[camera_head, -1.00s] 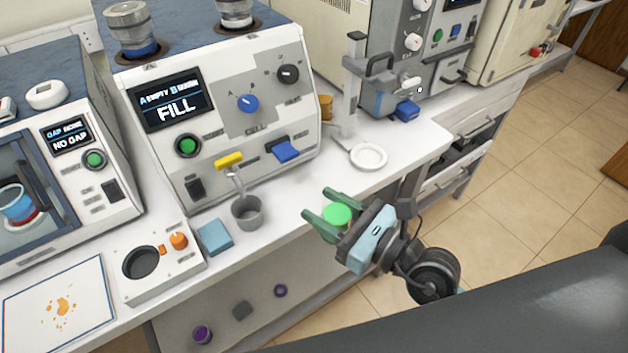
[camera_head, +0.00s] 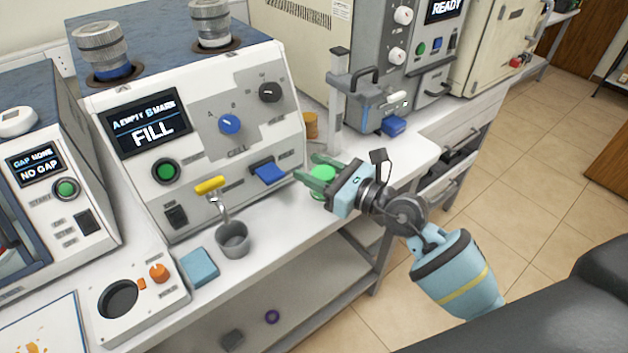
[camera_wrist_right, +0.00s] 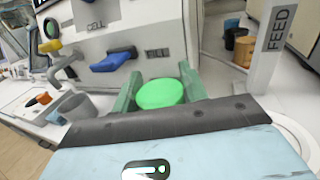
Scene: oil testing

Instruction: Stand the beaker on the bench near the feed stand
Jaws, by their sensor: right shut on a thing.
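My right gripper (camera_head: 318,177) is shut on what I take to be the beaker (camera_head: 322,174), of which mainly a bright green round top shows. In the right wrist view the green top (camera_wrist_right: 160,93) sits between the two green fingers, and its lower part is hidden. The feed stand (camera_head: 338,100) is a grey upright post just beyond the gripper. In the right wrist view the post (camera_wrist_right: 266,50) reads FEED and stands right of the held thing. Whether the beaker touches the bench (camera_head: 285,222) I cannot tell. My left gripper is not in view.
The filling machine (camera_head: 225,165) stands close to the left of the gripper. A grey cup (camera_head: 233,240) is under its spout, beside a blue pad (camera_head: 200,266). An orange-brown pot (camera_head: 310,124) is behind. Part of the white round base (camera_wrist_right: 303,140) shows at the wrist view's right.

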